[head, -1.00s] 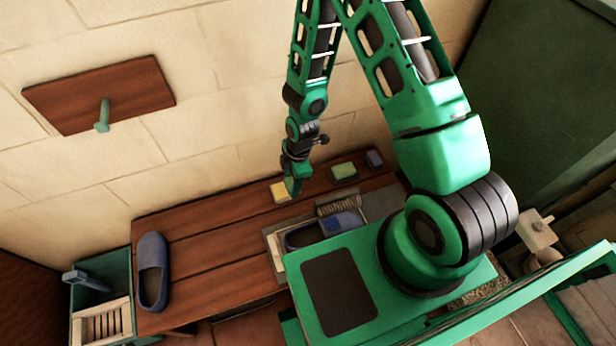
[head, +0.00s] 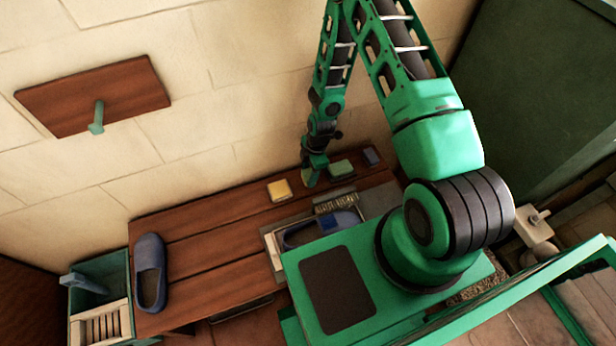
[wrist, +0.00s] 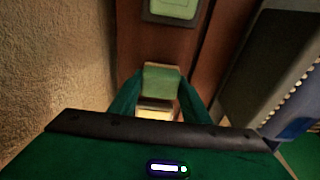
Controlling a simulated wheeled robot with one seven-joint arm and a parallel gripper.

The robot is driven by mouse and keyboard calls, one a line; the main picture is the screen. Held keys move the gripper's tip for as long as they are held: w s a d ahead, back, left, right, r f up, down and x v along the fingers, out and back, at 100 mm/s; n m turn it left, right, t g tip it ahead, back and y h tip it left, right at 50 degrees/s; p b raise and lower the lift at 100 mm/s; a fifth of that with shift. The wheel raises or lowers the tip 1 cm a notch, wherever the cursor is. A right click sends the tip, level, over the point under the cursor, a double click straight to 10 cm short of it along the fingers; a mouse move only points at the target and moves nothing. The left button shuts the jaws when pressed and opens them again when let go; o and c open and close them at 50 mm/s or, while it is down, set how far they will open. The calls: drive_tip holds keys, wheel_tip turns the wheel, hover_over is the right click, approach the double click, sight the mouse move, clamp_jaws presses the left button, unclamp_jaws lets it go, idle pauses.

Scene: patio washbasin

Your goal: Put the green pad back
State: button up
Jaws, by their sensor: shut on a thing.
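My gripper (wrist: 158,100) is shut on a small pale green pad (wrist: 162,80), seen between its fingers in the wrist view. In the head view my gripper (head: 312,178) is low over the back of the wooden bench, between a yellow block (head: 279,190) and a green block-like piece (head: 341,168); the held pad is hard to make out there. The green piece also shows at the top of the wrist view (wrist: 175,8) as a light green face with a darker rim. It is apart from the held pad. Whether it is a solid block or a holder, I cannot tell.
A blue-grey block (head: 371,156) stands right of the green piece. A brush (head: 335,202) and a blue slipper-like thing (head: 300,236) are by the basin in front. Another blue slipper (head: 150,272) lies at the bench's left end. The wall is close behind my gripper.

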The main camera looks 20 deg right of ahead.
drive_tip(key=shift+f, duration=0.85)
drive_tip(key=shift+f, duration=0.15)
drive_tip(key=o, duration=0.9)
drive_tip(key=r, duration=0.4)
drive_tip(key=d+r, duration=0.1)
drive_tip(key=r, duration=0.7)
drive_tip(key=shift+d+r, duration=0.1)
drive_tip(key=shift+d, duration=0.3)
